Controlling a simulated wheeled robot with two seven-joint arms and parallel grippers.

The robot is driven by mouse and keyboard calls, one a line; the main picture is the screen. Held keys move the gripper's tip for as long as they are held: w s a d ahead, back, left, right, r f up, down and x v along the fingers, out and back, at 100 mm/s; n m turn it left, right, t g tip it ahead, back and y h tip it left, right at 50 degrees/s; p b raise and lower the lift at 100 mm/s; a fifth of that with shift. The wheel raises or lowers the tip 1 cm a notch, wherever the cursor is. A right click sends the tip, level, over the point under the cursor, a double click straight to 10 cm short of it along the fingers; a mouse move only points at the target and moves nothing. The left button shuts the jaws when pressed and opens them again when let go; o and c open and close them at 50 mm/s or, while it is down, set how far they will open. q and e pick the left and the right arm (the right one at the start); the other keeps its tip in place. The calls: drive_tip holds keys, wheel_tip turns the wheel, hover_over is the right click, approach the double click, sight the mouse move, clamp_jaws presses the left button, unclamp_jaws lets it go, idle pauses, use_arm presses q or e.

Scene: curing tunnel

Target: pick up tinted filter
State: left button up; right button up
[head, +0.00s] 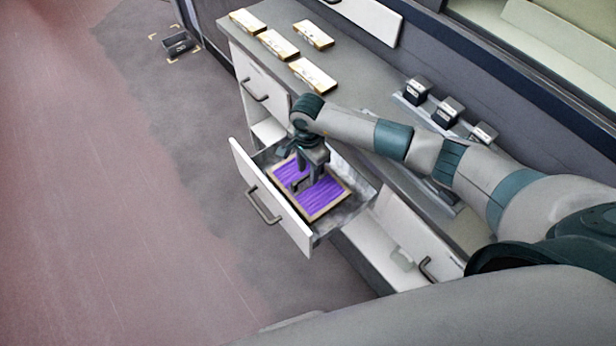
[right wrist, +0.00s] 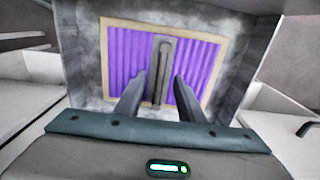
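The tinted filter is a purple pleated panel (head: 325,197) in a pale frame, lying flat in an open drawer (head: 268,197). In the right wrist view the filter (right wrist: 205,68) has a grey upright handle bar (right wrist: 162,62) across its middle. My right gripper (head: 303,182) is over the filter, pointing down into the drawer. In the right wrist view its two fingers (right wrist: 160,95) are apart, one on each side of the bar's lower part, with gaps showing. Whether the fingertips reach down to the bar's height is hard to tell. My left gripper is not in view.
Several pale boxes (head: 313,75) lie on the counter (head: 352,92) at the back left. Dark blocks (head: 447,110) stand in a tray at the right. A lower compartment (head: 405,235) stands open beside the drawer. The floor at left is mostly clear, except a small dark tray (head: 178,43).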

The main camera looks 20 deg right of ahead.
sight(308, 174)
drive_tip(key=shift+f, duration=0.1)
drive_tip(key=shift+c, duration=0.4)
clamp_jaws()
drive_tip(key=shift+r+p, duration=1.3)
drive_tip(key=shift+r, duration=1.2)
drive_tip(key=shift+r, duration=0.1)
drive_tip(key=shift+r+p, duration=0.6)
drive_tip(key=shift+r, duration=0.55)
